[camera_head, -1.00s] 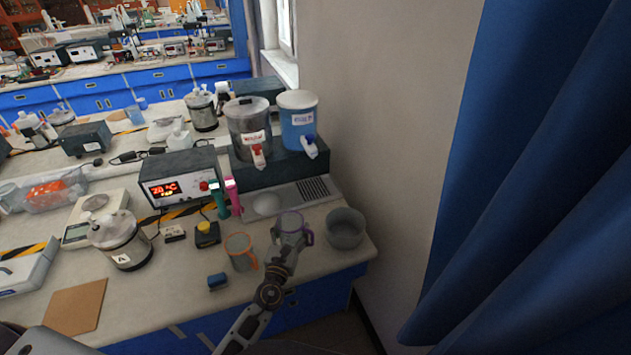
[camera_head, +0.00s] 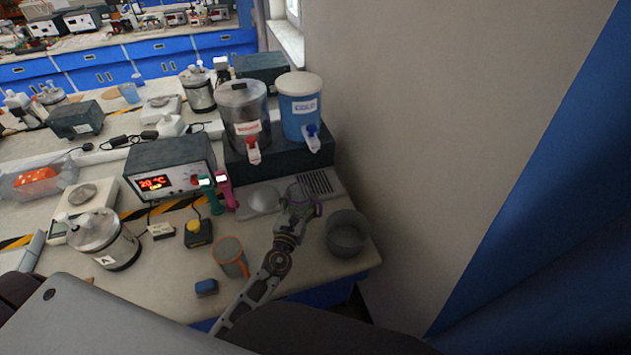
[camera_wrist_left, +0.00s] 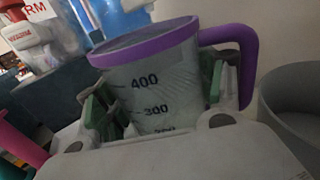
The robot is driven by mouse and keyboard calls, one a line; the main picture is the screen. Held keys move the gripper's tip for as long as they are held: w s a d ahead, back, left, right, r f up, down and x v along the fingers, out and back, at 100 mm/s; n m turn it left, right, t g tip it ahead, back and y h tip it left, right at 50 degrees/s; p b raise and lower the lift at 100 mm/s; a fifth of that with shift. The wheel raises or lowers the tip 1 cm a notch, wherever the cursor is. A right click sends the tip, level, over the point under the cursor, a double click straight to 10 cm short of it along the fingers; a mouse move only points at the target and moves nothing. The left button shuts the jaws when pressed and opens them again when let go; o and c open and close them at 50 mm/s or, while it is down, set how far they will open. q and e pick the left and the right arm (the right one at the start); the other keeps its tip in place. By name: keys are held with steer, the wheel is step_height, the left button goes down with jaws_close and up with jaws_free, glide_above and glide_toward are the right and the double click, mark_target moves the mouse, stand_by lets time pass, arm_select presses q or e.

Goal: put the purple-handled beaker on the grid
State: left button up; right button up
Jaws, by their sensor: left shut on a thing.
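The purple-handled beaker (camera_head: 316,206) is mostly hidden behind my left gripper (camera_head: 296,208) in the head view. In the left wrist view the beaker (camera_wrist_left: 150,85) is clear, with a purple rim and handle and dark markings such as 400 and 300. My left gripper (camera_wrist_left: 160,105) is shut on it, with green pads on both sides of its wall. The grid (camera_head: 321,183) is a dark slotted panel in the light tray by the dispensers. The beaker is at the grid's near side; I cannot tell whether it touches it. My right gripper is not in view.
A grey bowl (camera_head: 347,235) stands right of the beaker. An orange-handled beaker (camera_head: 231,257) and a blue block (camera_head: 206,287) are to the left. A hot dispenser (camera_head: 246,115) and a cold dispenser (camera_head: 300,105) stand behind the grid. A wall is at the right.

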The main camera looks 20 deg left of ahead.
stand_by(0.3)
arm_select(q)
steer(key=shift+w, duration=1.05)
steer(key=w, duration=0.4)
steer(key=w+b, duration=0.1)
steer(key=w, duration=0.8)
steer(key=shift+w+a+b, duration=0.3)
steer(key=shift+w+b, duration=0.05)
steer(key=shift+b, duration=0.05)
steer(key=shift+w, duration=0.65)
